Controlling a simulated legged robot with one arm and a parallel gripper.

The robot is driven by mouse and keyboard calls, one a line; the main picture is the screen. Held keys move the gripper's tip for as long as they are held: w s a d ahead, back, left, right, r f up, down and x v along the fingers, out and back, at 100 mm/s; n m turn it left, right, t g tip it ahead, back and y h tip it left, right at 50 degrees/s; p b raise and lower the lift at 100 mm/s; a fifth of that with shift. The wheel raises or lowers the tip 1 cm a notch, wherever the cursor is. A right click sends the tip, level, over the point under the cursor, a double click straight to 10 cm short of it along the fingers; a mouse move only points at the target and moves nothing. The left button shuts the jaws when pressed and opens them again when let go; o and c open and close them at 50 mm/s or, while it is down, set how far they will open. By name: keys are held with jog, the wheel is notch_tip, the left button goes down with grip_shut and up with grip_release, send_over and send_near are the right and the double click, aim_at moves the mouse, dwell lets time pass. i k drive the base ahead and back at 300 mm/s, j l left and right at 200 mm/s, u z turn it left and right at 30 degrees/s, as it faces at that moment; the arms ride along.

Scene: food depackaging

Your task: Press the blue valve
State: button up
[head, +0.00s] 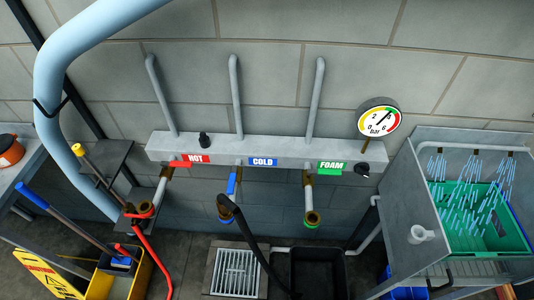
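The blue valve is a small blue lever (231,184) below the blue COLD label (262,162) on the grey wall manifold (215,150). It hangs roughly upright beside the cold outlet pipe (238,176). Below it is a brass fitting with a blue ring (224,216). To its left is a red lever (180,164) by the HOT label (195,158). To its right is a green lever (329,172) by the FOAM label (332,166). My gripper is not in view.
A black hose-like curve (252,240) passes in front below the cold outlet. A red hose (153,250) hangs at the left. A floor grate (236,272) and black bin (318,272) lie below. A sink with a green crate (490,240) stands right, a yellow bucket (138,284) left.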

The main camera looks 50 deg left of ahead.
aim_at(231, 185)
jog(key=u, duration=0.5)
jog(key=k+j+u, duration=0.1)
jog(key=u, duration=0.4)
jog(key=j+u, duration=0.2)
jog(key=u, duration=0.3)
jog(key=j+u, duration=0.15)
jog(key=u, duration=0.3)
jog(key=i+j, duration=0.1)
jog(key=j, duration=0.8)
jog(key=i+j, duration=0.15)
jog(key=j, duration=0.35)
jog(key=i+j, duration=0.1)
jog(key=j, duration=0.35)
